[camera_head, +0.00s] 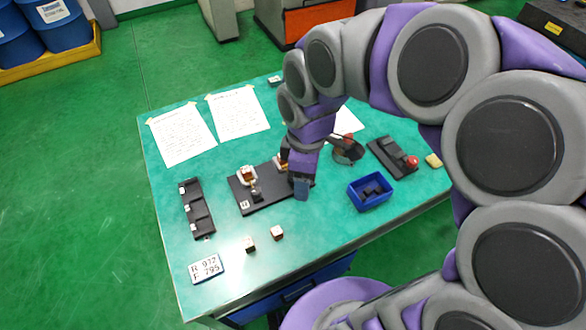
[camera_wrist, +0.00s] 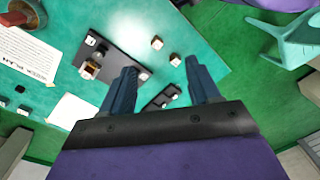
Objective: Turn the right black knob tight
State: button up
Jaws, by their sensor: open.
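A black fixture plate (camera_head: 262,203) lies on the green table. Its left holder (camera_head: 248,175) has a copper-coloured block in a pale frame, with a small black knob (camera_head: 256,195) in front. My gripper (camera_head: 301,188) is over the right end of the plate and hides most of the right holder (camera_head: 281,162). I cannot make out the right black knob. In the wrist view my gripper (camera_wrist: 160,66) is open with nothing between its fingers. The plate (camera_wrist: 117,57) shows there beside the left finger, which covers part of it. I cannot tell whether a finger touches the fixture.
Two small blocks (camera_head: 277,233) (camera_head: 250,244) lie in front of the plate. A black slotted tray (camera_head: 197,210) is to its left. A blue bin (camera_head: 371,204) and a black stand with a red ball (camera_head: 412,162) are to the right. Papers (camera_head: 182,137) lie behind.

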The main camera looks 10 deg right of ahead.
jog(key=w+d+f+n+p, duration=0.1)
jog(key=w+f+n, duration=0.5)
jog(key=w, duration=0.4)
jog(key=w+d+f+n+p, duration=0.2)
jog(key=w+f+n, duration=0.4)
jog(key=w, duration=0.4)
jog(key=shift+n+t, duration=0.4)
jog(key=f+b, duration=0.1)
jog(key=f, duration=0.4)
jog(key=f+b, duration=0.1)
jog(key=f, duration=0.4)
jog(key=f+b, duration=0.1)
jog(key=f, duration=0.5)
jog(key=shift+a, duration=0.25)
jog(key=shift+c, duration=0.2)
jog(key=c, duration=1)
